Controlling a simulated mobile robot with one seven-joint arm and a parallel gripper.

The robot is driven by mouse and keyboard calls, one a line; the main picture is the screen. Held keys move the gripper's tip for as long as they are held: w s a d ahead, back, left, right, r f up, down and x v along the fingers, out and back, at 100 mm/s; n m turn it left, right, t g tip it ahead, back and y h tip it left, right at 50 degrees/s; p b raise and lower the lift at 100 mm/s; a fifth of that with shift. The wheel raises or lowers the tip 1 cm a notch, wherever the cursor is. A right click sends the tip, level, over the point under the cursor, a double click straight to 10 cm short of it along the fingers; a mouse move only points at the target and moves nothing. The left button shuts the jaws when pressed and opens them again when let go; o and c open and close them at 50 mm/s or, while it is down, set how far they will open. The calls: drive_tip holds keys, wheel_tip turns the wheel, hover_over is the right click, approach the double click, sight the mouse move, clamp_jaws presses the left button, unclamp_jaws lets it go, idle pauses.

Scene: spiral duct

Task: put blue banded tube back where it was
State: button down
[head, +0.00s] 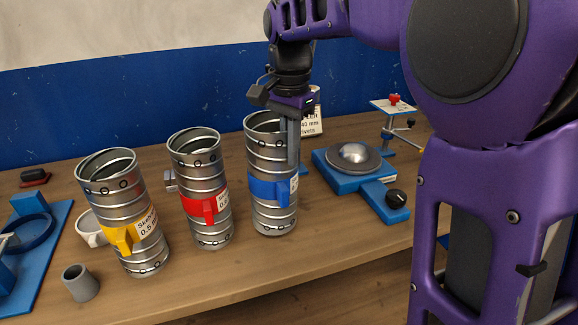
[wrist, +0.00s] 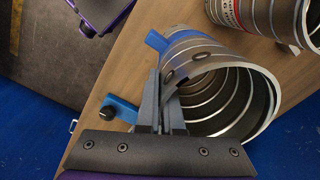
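The blue banded tube (head: 272,205) is a ribbed metal cylinder with a blue band and tab. It is upright at the right end of a row of three tubes, its base at the bench top; I cannot tell whether it touches. My gripper (head: 293,150) points down at the tube's right rim. In the wrist view the blue banded tube (wrist: 201,50) shows its open mouth, and my gripper's two fingers (wrist: 164,102) are close together with the tube wall pinched between them. The fingertips are partly hidden by the wall.
The red banded tube (head: 203,185) stands just left, and the yellow banded tube (head: 122,215) further left. A blue fixture with a metal dome (head: 353,154) lies right. A small sign (head: 312,122) stands behind. A grey cup (head: 80,283) and white mug (head: 92,228) are at left.

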drive_tip(key=shift+f, duration=1.3)
drive_tip(key=shift+f, duration=0.15)
drive_tip(key=c, duration=1.1)
unclamp_jaws()
drive_tip(key=shift+o, duration=0.2)
wheel_tip(320, 180, up, 12)
drive_tip(key=shift+r+p, duration=0.1)
drive_tip(key=shift+p, duration=0.95)
